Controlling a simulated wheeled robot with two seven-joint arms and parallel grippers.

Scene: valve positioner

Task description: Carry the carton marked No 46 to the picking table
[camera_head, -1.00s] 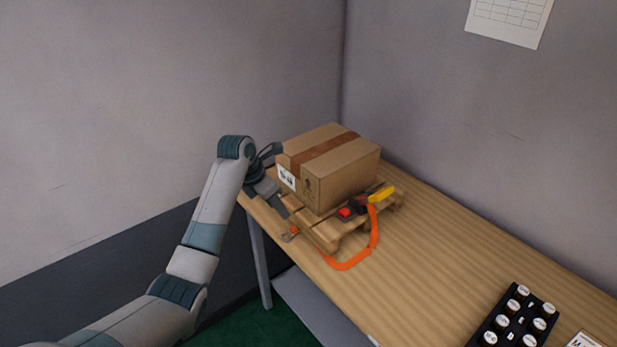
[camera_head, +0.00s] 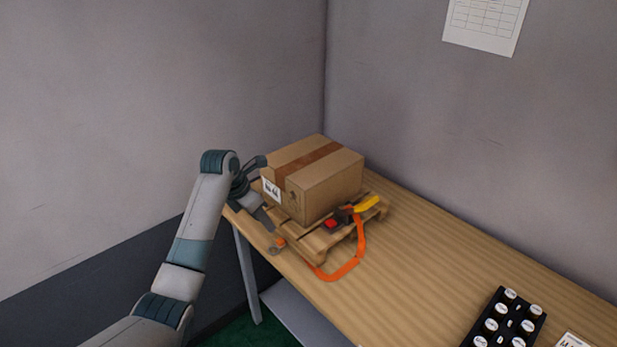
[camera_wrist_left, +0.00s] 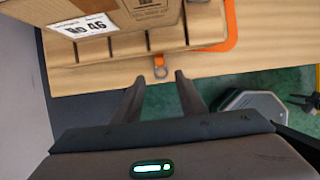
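The carton (camera_head: 312,180) is brown with a darker tape strip and sits on a small wooden pallet (camera_head: 318,240) at the table's far left end. In the left wrist view its label (camera_wrist_left: 82,27) reads No 46. My left gripper (camera_head: 264,190) is beside the carton's label side. In the left wrist view the two fingers (camera_wrist_left: 160,76) are apart with nothing between them, pointing toward the table edge and pallet. I cannot tell whether this table is the picking table.
A loose orange strap (camera_head: 345,268) with a red and yellow buckle lies on and beside the pallet. A black rack of white-capped bottles (camera_head: 505,322) stands at the table's near right. The table's middle (camera_head: 430,255) is clear. Walls close in behind and left.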

